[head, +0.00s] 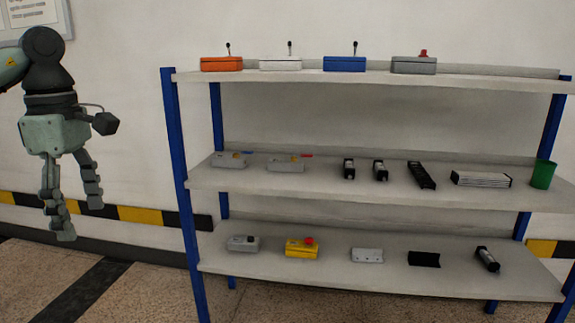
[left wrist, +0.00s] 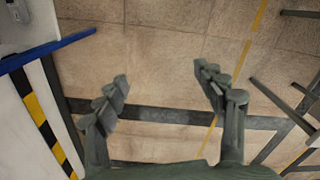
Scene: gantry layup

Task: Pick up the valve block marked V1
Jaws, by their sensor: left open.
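No V1 marking is readable in either view, so I cannot tell which item is the valve block. Two small grey blocks with coloured tops stand at the left of the middle shelf: a left one (head: 230,160) and a right one (head: 286,164). A plain grey block (head: 367,255) lies on the lower shelf. My left gripper (head: 80,215) hangs left of the rack, fingers down, open and empty, clear of the shelves. In the left wrist view its spread fingers (left wrist: 160,80) have only floor beneath them. My right gripper is not in view.
The rack has blue posts (head: 180,180). The top shelf holds orange, white, blue and grey boxes (head: 414,65). The middle shelf also holds black parts (head: 421,175) and a green cup (head: 543,174). A yellow button box (head: 301,248) is on the lower shelf.

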